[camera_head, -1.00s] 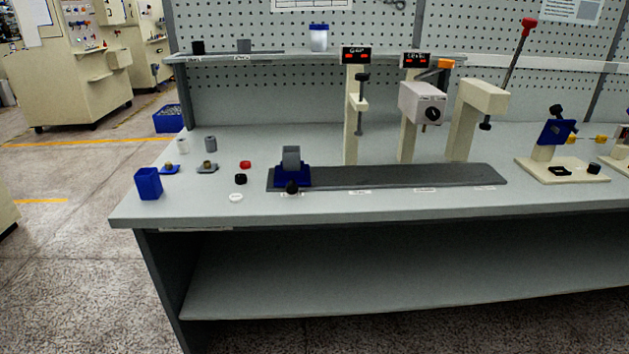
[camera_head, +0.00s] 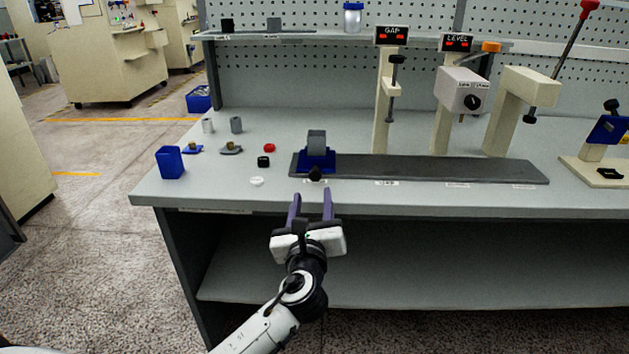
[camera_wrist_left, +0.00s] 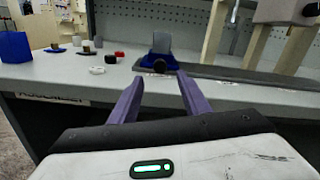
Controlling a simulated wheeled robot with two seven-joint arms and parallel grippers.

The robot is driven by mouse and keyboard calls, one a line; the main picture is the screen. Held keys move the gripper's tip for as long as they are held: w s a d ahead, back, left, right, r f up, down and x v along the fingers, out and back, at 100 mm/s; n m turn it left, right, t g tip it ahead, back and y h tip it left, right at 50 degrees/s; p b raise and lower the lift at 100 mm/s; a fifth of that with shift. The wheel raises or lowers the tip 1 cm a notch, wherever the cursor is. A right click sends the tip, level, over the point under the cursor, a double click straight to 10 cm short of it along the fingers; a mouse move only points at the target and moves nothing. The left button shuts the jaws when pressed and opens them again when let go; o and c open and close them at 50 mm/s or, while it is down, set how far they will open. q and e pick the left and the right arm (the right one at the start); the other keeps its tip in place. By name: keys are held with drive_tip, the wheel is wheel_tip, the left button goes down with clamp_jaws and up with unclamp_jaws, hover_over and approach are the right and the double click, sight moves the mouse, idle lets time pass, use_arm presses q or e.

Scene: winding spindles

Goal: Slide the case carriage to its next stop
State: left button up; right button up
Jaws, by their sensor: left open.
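The case carriage (camera_head: 325,161) is a blue block with a grey case (camera_head: 316,142) standing in it and a black knob (camera_head: 315,174) on its front. It sits at the left end of the dark grey rail (camera_head: 440,168). In the left wrist view the carriage (camera_wrist_left: 154,62) and its knob (camera_wrist_left: 160,64) are straight ahead. My left gripper (camera_head: 311,193) is open and empty, with purple fingers pointing at the knob from in front of the table edge, apart from it. It also shows in the left wrist view (camera_wrist_left: 156,82). My right gripper is out of view.
Gap (camera_head: 391,36) and level (camera_head: 457,43) stations stand behind the rail, with a cream press post (camera_head: 510,110) to their right. A blue bin (camera_head: 170,162), a red cap (camera_head: 269,148), a black cap (camera_head: 263,161) and a white disc (camera_head: 257,181) lie left of the carriage.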

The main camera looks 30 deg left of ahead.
sight(315, 176)
use_arm(q)
drive_tip(key=x, duration=0.9)
drive_tip(key=shift+w+f+b, duration=0.1)
drive_tip(key=shift+w+b, duration=0.05)
drive_tip(key=shift+b, duration=0.2)
drive_tip(key=shift+c, duration=0.3)
clamp_jaws()
